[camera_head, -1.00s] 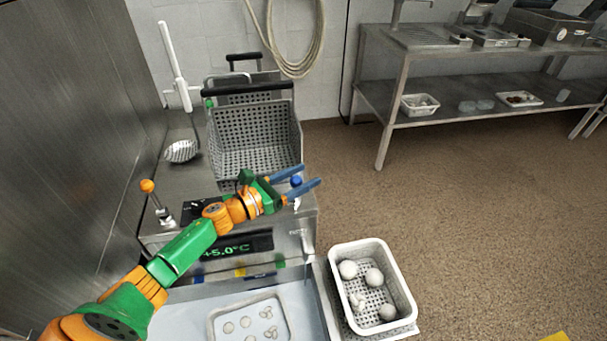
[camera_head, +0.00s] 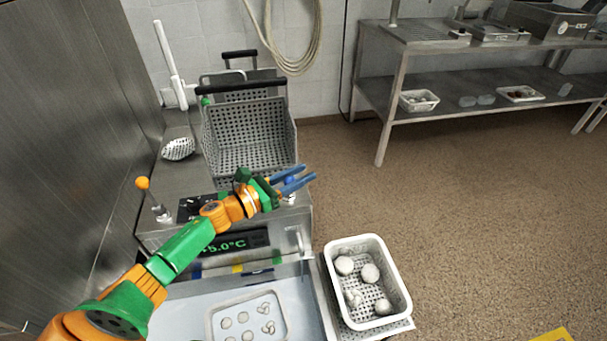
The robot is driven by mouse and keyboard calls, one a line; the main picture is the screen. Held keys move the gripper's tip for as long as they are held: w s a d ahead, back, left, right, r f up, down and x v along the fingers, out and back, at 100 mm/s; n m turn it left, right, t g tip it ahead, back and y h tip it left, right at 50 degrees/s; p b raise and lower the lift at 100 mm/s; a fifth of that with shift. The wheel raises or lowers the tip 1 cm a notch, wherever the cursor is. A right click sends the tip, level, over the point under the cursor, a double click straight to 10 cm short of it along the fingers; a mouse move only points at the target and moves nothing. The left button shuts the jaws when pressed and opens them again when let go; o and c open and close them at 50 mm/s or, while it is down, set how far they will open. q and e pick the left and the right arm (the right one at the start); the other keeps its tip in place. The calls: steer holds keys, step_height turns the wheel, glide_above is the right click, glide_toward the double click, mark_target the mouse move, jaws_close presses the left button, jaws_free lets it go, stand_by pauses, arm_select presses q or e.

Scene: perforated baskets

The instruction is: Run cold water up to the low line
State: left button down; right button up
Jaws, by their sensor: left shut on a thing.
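My left gripper (camera_head: 299,178) reaches over the front right corner of the steel unit (camera_head: 166,232). Its blue fingers are shut on a small blue knob (camera_head: 290,183), which they partly hide. An orange-tipped lever (camera_head: 143,184) stands at the unit's left corner, apart from my arm. A green display (camera_head: 222,246) on the front reads about 5.0°C, partly covered by my arm. A perforated basket (camera_head: 249,137) sits in the unit behind the gripper. I cannot see a water level or a low line. My right gripper is not in view.
A white perforated tub (camera_head: 401,287) with several pale round items stands at the front right. A shallow tray (camera_head: 218,315) with more pieces lies in front. A skimmer (camera_head: 178,149) rests at the left. Steel shelving (camera_head: 395,77) stands at the back right. The brown floor between is clear.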

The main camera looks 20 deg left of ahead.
arm_select(q)
steer(key=shift+w+a+r, duration=0.1)
steer(key=shift+w+r, duration=0.05)
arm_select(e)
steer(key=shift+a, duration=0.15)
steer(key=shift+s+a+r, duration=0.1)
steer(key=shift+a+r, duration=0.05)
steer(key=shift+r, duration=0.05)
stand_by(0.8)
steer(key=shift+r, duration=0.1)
arm_select(q)
steer(key=w+n, duration=0.1)
steer(key=w+a+n+g, duration=0.1)
steer(key=w+a+n, duration=0.1)
steer(key=shift+a+r+n+g+y, duration=0.2)
steer(key=shift+r+n+g+y, duration=0.1)
steer(key=shift+n+g, duration=0.1)
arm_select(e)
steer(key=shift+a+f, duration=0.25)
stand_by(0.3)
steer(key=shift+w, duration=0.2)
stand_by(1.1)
